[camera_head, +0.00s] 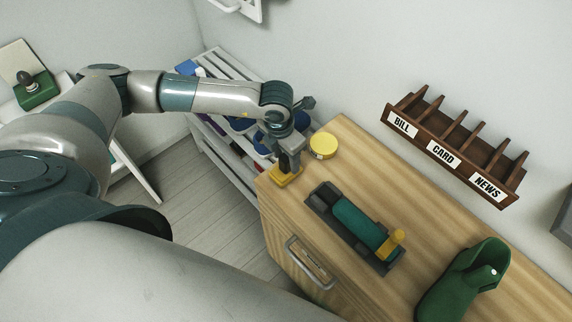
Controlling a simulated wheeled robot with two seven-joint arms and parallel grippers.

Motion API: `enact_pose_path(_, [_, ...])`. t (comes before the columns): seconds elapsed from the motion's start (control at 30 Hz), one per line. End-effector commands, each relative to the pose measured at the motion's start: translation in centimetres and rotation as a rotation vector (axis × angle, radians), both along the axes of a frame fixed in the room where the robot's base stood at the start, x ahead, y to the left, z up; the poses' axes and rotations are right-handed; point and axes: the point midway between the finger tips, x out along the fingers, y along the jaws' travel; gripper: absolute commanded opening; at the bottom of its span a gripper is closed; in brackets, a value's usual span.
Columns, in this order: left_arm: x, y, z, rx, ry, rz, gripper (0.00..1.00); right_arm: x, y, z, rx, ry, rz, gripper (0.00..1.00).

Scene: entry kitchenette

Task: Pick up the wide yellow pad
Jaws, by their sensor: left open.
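The wide yellow pad (283,180) appears as a flat yellow piece at the left corner of the wooden cabinet top. My left gripper (289,168) points down right over it, with open jaws, and hides part of it. I cannot tell whether the fingers touch the pad. My right gripper is out of view.
A round yellow tin (323,146) stands close behind my left gripper. A dark tray (376,259) with a teal roller-like item (355,224) lies in front. A green holder (466,281) stands further right. A labelled brown rack (452,150) hangs on the wall.

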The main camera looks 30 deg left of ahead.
Motion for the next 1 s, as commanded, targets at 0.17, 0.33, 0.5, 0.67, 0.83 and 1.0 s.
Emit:
enact_pose_path(0.17, [0.04, 0.0, -0.61, 0.0, 0.0, 0.0, 0.48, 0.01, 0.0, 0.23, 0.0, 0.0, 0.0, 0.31])
enact_pose_path(0.33, [0.05, -0.02, -0.6, 0.0, -0.001, 0.0, 0.48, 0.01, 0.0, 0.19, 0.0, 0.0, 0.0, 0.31])
enact_pose_path(0.5, [0.06, -0.02, -0.58, 0.0, -0.001, 0.0, 0.48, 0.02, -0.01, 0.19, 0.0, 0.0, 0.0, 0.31])
enact_pose_path(0.67, [0.06, -0.02, -0.57, 0.0, -0.001, -0.001, 0.22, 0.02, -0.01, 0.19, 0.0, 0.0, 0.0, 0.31])
enact_pose_path(0.83, [0.07, -0.02, -0.54, 0.0, -0.001, 0.0, 0.0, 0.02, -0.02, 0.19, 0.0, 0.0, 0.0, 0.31])
enact_pose_path(1.0, [0.07, -0.01, -0.53, 0.0, -0.001, 0.0, 0.0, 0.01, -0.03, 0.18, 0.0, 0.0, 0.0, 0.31])
